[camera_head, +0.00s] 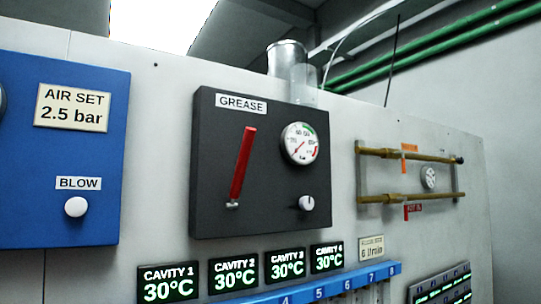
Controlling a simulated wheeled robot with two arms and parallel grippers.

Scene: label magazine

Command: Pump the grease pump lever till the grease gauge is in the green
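A dark grey panel (268,190) labelled GREASE (241,104) is fixed to the pale wall in the middle of the head view. On its left is a red lever (242,165), nearly upright with its top leaning right and a metal pivot at its foot. The round white grease gauge (300,143) is at the panel's upper right. A green band shows at its upper right and a red mark lower on the right. Its thin needle seems to point to the lower left, away from the green, but is too small to read exactly. Neither gripper is in view.
A white knob (307,203) sits below the gauge. A blue panel (60,150) with a BLOW button (75,207) is at left. Brass pipes (410,152) are at right. Temperature displays (233,274) and a blue numbered rail (335,286) lie below. The space before the lever looks clear.

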